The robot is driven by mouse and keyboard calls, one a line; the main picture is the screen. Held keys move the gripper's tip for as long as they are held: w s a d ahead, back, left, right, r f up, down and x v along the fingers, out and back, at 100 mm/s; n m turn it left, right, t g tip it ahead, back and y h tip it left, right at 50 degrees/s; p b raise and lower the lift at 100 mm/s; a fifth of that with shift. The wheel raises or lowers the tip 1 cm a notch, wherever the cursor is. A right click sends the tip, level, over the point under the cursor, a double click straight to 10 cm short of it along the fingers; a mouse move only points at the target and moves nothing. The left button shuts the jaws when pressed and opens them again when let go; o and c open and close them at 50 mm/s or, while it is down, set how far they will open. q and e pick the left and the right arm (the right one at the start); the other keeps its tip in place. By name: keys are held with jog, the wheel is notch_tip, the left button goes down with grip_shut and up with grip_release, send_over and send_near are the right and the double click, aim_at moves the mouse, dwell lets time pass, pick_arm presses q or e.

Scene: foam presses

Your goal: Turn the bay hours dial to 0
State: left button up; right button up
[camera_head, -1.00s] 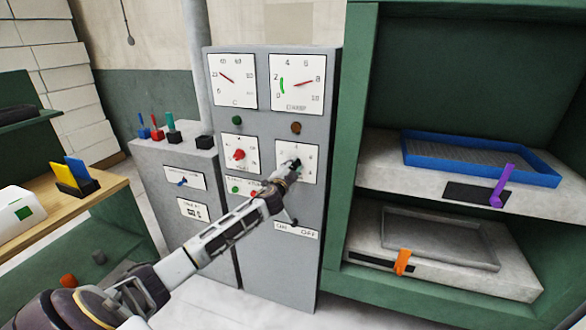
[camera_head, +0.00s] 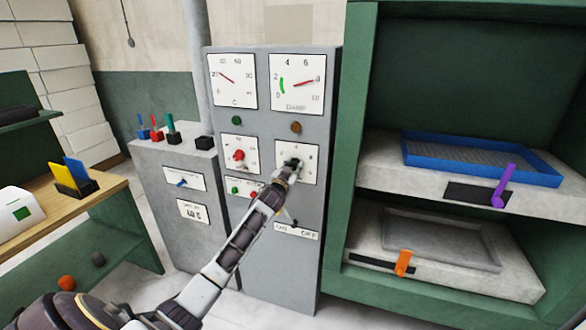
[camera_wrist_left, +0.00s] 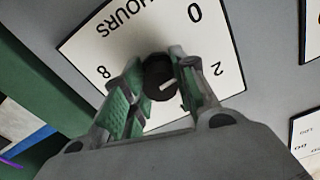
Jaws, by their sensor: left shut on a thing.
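The bay hours dial is a black knob (camera_wrist_left: 158,72) on a white plate (camera_wrist_left: 95,45) in the left wrist view. The plate shows HOURS, 0, 2 and 8, turned over in this view. A short white mark shows on the knob; which number it points to I cannot tell. My left gripper (camera_wrist_left: 160,85) has its green-padded fingers on either side of the knob, shut on it. In the head view the left gripper (camera_head: 290,168) covers much of the dial on its plate (camera_head: 311,165), at the right of the grey cabinet. My right gripper is not in view.
A red dial (camera_head: 238,155) sits left of the hours dial, with two gauges (camera_head: 232,80) above. The green press (camera_head: 345,190) with a blue tray (camera_head: 480,160) stands close on the right.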

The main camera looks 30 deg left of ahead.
pick_arm(q)
jog(key=n+p, duration=0.1)
jog(key=n, duration=0.2)
jog(key=shift+d+f, duration=0.1)
jog(key=shift+f, duration=0.05)
jog(key=shift+n+p, duration=0.3)
jog(key=shift+n, duration=0.7)
jog(key=o, duration=1)
jog(key=shift+f, duration=0.1)
jog(key=shift+s+f, duration=0.1)
